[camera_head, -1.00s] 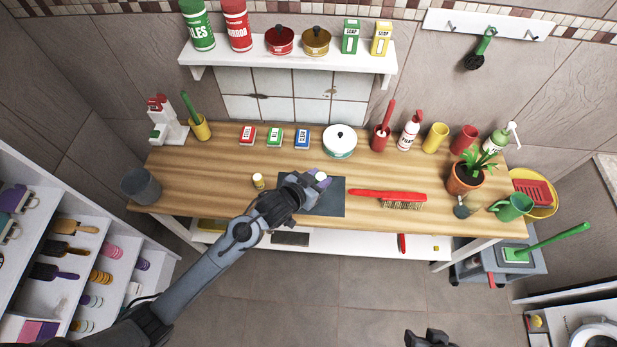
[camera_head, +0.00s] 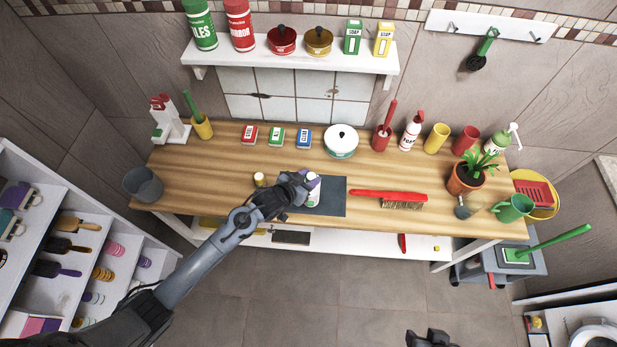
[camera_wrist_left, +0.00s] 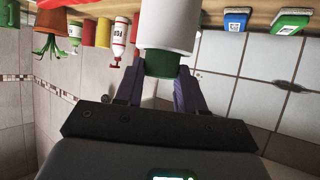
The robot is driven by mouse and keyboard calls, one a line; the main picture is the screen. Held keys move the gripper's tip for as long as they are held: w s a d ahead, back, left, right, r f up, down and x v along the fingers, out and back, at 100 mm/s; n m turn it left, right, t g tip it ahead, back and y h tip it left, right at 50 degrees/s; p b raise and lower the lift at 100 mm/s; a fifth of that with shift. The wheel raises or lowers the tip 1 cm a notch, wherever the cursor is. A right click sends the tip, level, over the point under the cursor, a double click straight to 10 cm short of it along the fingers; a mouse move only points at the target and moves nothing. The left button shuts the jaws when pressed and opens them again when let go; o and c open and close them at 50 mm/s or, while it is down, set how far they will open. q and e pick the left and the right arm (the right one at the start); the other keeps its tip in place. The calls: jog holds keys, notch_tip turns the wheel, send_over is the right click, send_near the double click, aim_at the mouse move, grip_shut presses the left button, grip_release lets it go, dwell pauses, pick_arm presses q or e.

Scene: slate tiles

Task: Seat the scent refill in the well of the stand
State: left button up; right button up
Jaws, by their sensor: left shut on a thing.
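My left gripper (camera_head: 307,184) is over the dark mat (camera_head: 330,197) on the wooden bench. In the left wrist view its purple fingers (camera_wrist_left: 160,78) are shut on the green end of a white cylinder (camera_wrist_left: 168,25), which I take to be the scent refill. In the head view the refill (camera_head: 314,191) shows partly beside the fingers; whether its lower end touches the mat is unclear. A white stepped holder with red and green parts (camera_head: 171,127) at the bench's back left may be the stand; its well cannot be made out. My right gripper (camera_head: 430,339) shows only partly at the bottom edge.
A small yellow-topped piece (camera_head: 260,179) stands just left of my left gripper. A red brush (camera_head: 390,198) lies right of the mat. Small boxes (camera_head: 276,138) and a white pot (camera_head: 341,142) line the back. A grey bucket (camera_head: 144,184) stands at the left end.

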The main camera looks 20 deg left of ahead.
pick_arm(q)
jog(key=shift+f, duration=0.15)
jog(key=o, duration=1)
jog(key=shift+o, duration=0.2)
jog(key=shift+r, duration=0.25)
jog(key=s+a+r+g+y, duration=0.1)
jog(key=s+r+g, duration=0.1)
jog(key=s, duration=0.8)
jog(key=s+a+r+n+g+y, duration=0.1)
jog(key=s+r+g, duration=0.1)
jog(key=s, duration=0.9)
jog(key=s+a+r+g+y, duration=0.1)
jog(key=s+g, duration=0.3)
jog(key=s, duration=0.6)
jog(key=shift+s+a+r, duration=0.3)
jog(key=shift+a+r, duration=0.05)
jog(key=shift+r, duration=0.35)
